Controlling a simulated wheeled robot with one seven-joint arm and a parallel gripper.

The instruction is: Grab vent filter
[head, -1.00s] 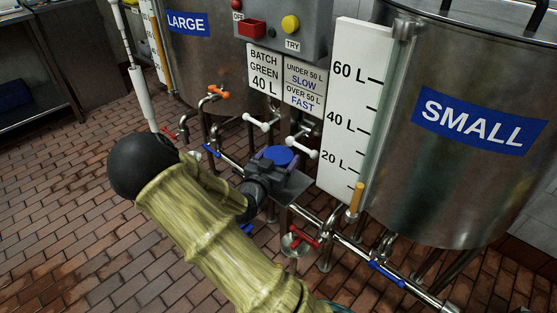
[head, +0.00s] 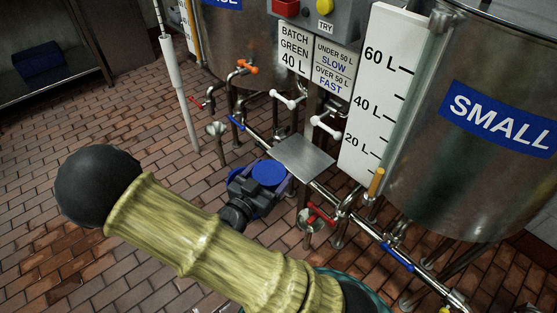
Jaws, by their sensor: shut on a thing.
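The vent filter (head: 268,173) is a round blue-topped piece, seen from above in the middle of the head view. My gripper (head: 261,186) is shut on it, with dark jaws at its sides. The filter is apart from the small square metal plate (head: 302,158), to its lower left in the picture. The plate is bare. The filter's underside is hidden by my gripper.
The SMALL tank (head: 480,130) stands at right beside a white level scale (head: 375,90). Pipes with white, red, orange and blue valve handles run near the plate, with a red handle (head: 320,214) close by. Open brick floor lies left.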

